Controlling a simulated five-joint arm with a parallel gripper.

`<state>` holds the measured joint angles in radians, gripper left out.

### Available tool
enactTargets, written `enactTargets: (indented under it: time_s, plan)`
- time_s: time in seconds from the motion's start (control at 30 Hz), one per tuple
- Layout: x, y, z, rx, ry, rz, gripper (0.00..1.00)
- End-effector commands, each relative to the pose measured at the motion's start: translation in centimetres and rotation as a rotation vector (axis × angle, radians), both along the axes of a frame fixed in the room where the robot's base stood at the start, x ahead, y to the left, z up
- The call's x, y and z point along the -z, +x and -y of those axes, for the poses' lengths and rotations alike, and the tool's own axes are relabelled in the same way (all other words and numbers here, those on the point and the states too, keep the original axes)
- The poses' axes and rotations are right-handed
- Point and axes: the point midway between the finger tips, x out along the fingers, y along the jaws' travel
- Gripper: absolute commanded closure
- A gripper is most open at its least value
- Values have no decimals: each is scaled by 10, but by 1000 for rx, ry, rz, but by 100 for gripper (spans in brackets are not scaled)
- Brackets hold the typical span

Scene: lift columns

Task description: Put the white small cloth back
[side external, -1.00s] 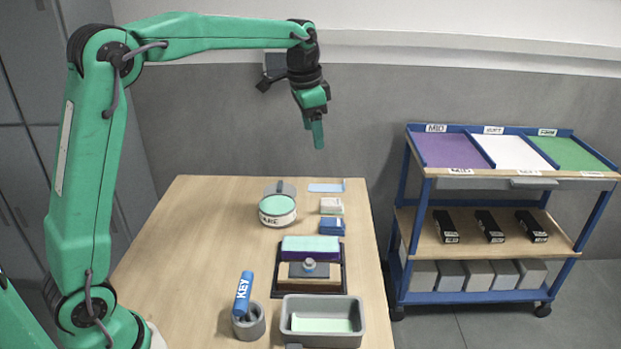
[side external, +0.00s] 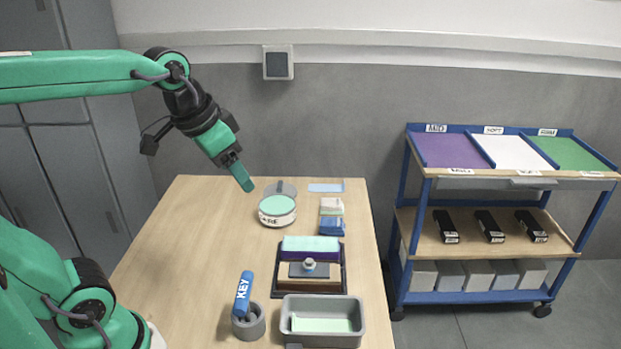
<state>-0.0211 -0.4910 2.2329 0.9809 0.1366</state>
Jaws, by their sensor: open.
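A small whitish folded piece (side external: 331,203), which may be the white small cloth, lies on the right part of the table behind a blue block (side external: 331,227). My gripper (side external: 243,180) is open and empty in the air, pointing down to the right. In the picture its tip is just up and left of a round labelled tin (side external: 277,219) with a mint top. The fingers show nearly edge-on, so the gap is hard to see. A white section (side external: 508,153) lies between purple and green ones on the trolley top.
A dark tray (side external: 276,292) holds a stack with a knob. A blue trolley (side external: 398,263) stands right. The table's left side is clear.

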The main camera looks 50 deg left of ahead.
Motion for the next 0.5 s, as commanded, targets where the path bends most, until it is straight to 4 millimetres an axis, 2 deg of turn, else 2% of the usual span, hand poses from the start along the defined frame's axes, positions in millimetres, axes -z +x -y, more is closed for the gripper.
enactTargets:
  time_s: [0.03,0.2,0.33,0.5]
  plan:
    - [5,-12,1,-14,-8,15,34]
    - [24,-42,4,-63,-35,49,34]
    - [34,-56,6,-87,-51,66,34]
    - [41,-63,6,-101,-59,74,34]
